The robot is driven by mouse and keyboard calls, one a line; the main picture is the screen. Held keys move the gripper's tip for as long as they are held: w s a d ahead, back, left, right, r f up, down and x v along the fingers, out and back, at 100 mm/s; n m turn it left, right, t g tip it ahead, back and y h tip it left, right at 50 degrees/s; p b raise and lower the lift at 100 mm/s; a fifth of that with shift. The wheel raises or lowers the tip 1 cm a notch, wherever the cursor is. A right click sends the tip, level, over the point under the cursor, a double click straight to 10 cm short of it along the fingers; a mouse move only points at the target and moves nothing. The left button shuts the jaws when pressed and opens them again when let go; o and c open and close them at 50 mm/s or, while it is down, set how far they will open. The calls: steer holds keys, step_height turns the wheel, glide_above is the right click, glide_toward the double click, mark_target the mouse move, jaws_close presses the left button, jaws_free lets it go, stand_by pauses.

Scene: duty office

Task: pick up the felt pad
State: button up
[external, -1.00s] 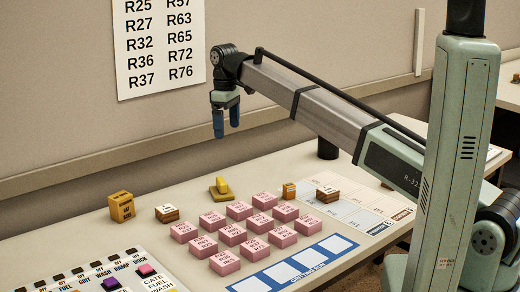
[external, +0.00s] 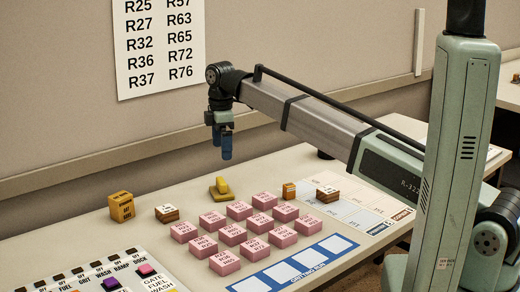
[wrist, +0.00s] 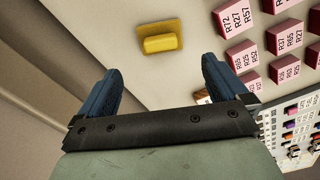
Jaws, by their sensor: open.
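What looks like the felt pad (external: 221,186) is a yellow block on a flat olive-yellow base, lying on the desk behind the pink blocks. It also shows in the wrist view (wrist: 162,43), above the middle and beyond my fingertips, with nothing covering it. My gripper (external: 221,152) hangs above the pad with its blue fingers pointing down, apart from it. In the wrist view my gripper (wrist: 161,68) has its two fingers spread wide with nothing between them.
Several pink labelled blocks (external: 232,234) stand in rows in front of the pad. A yellow box (external: 121,206) and a small wooden block (external: 167,213) stand to its left. A small orange box (external: 289,190) and another wooden block (external: 328,194) stand to its right. The wall rises behind.

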mark_target(222, 180)
steer(key=shift+a+f, duration=0.1)
steer(key=shift+f, duration=5.9)
steer(key=shift+c, duration=0.5)
steer(key=c, duration=0.7)
